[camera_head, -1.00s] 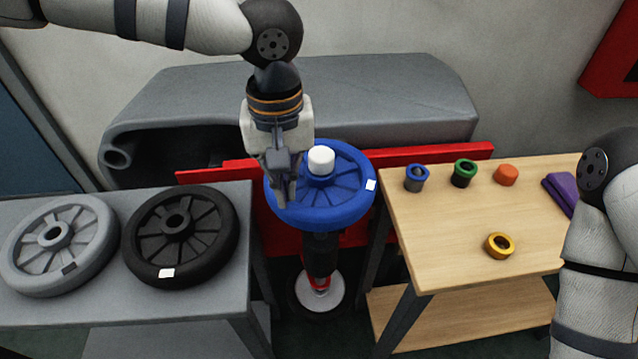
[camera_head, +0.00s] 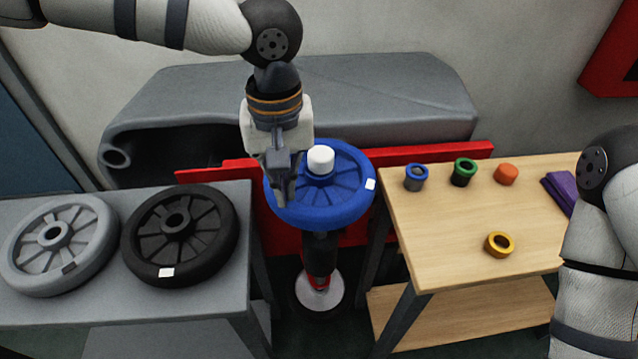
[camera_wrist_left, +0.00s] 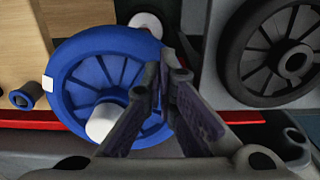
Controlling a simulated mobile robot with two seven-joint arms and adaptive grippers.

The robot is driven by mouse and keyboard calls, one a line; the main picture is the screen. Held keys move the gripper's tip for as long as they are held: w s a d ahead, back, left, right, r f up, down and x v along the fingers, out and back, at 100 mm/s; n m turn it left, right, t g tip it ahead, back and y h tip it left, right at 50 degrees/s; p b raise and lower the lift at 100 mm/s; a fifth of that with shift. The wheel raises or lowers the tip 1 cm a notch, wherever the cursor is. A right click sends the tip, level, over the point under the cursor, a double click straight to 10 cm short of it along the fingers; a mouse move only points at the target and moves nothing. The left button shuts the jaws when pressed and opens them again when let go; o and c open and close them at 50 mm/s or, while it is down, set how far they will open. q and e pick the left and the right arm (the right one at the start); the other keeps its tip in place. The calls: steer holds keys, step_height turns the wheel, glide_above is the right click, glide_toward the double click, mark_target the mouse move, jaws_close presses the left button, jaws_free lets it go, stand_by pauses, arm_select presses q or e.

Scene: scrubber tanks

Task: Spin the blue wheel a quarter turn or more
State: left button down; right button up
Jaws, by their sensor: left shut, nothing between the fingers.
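The blue wheel (camera_head: 336,202) lies flat on top of a dark upright post, with a white hub cap (camera_head: 320,160) at its centre and a white mark (camera_head: 370,184) on its right rim. My left gripper (camera_head: 284,200) is shut and empty, pointing down at the left part of the wheel. Its fingertips overlap the spokes and rim there; I cannot tell whether they touch. The wheel also shows in the left wrist view (camera_wrist_left: 75,62), with the shut fingers over its edge. My right arm is at the right edge, with its gripper out of view.
A grey table (camera_head: 90,308) at left holds a grey wheel (camera_head: 20,270) and a black wheel (camera_head: 222,245). A wooden table (camera_head: 440,240) at right holds several coloured rings and a purple item (camera_head: 558,193). A red bar (camera_head: 440,156) and grey housing (camera_head: 400,95) stand behind.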

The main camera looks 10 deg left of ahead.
mark_target(327, 212)
arm_select(q)
steer(key=shift+f, duration=0.85)
stand_by(0.6)
steer(key=shift+s+d, duration=0.2)
steer(key=shift+d, duration=0.3)
steer(key=shift+s+d, duration=0.2)
steer(key=shift+d, duration=0.3)
steer(key=shift+s+d, duration=0.1)
steer(key=shift+d, duration=1.05)
steer(key=shift+w+d, duration=0.2)
steer(key=shift+d, duration=0.85)
